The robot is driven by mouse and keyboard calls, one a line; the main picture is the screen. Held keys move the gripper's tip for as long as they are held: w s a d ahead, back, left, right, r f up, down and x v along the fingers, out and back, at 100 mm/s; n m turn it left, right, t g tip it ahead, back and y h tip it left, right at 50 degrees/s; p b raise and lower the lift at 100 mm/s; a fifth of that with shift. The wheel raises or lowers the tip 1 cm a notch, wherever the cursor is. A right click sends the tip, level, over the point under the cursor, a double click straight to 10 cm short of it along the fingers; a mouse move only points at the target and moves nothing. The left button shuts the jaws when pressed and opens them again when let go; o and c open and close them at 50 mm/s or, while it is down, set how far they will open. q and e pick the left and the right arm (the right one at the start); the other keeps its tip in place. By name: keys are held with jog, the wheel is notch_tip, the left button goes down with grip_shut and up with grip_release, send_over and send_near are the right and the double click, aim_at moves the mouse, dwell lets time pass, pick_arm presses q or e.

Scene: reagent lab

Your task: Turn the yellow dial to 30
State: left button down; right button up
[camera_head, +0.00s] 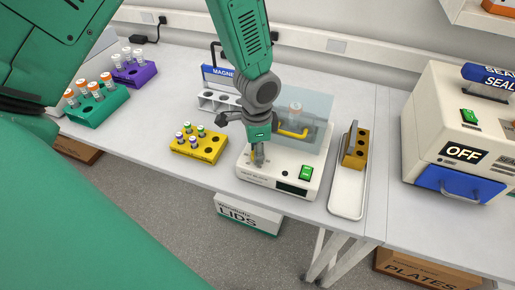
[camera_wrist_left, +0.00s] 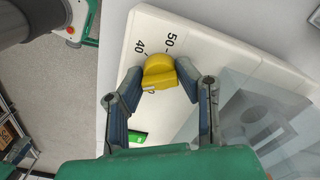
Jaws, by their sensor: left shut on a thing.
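The yellow dial (camera_wrist_left: 160,72) sits on the white top of the heat block (camera_wrist_left: 220,50) in the left wrist view, with the numbers 40 and 50 printed beside it. My left gripper (camera_wrist_left: 162,84) has one finger on each side of the dial and is shut on it. In the head view my left gripper (camera_head: 258,160) points down at the front left of the heat block (camera_head: 300,190). It hides the dial there. Which number the dial points to I cannot tell. My right gripper is in neither view.
A clear shield (camera_head: 312,108) with a yellow handle stands behind the dial. A yellow tube rack (camera_head: 205,153) is left of the heat block. A white machine marked OFF (camera_head: 440,115) stands far right.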

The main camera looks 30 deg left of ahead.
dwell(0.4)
pick_arm(q)
jog(key=c, duration=1.2)
grip_release()
jog(key=shift+r, duration=0.15)
notch_tip(320, 180, up, 11)
jog(key=shift+w+r, duration=0.15)
jog(key=shift+r, duration=0.05)
